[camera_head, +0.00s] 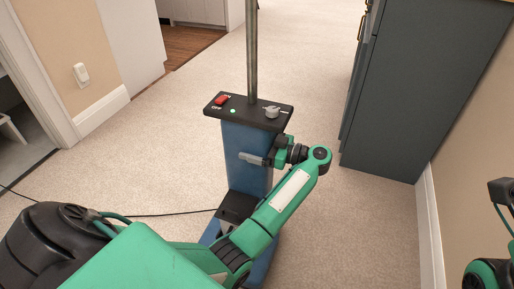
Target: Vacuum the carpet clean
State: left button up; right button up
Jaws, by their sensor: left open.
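A blue upright vacuum (234,150) stands on the beige carpet (180,110) in front of me. Its black top panel has a red switch (222,99) marked ON and OFF, a lit green light (233,111) and a grey knob (272,112). A metal pole (251,50) rises from the panel. My left gripper (262,153) is open and empty, just below the panel in front of the blue body; I cannot tell whether it touches. My left forearm hides part of the vacuum's base. Only parts of my right arm show at the right edge; its gripper is not visible.
A black cord (165,215) runs left over the carpet. A dark blue-grey cabinet (410,90) stands at the right beside a wall. Carpet is clear beyond the vacuum.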

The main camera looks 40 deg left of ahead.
pick_arm(q)
jog(key=c, duration=2)
jog(key=shift+o, duration=0.2)
jog(key=shift+w+r, duration=0.1)
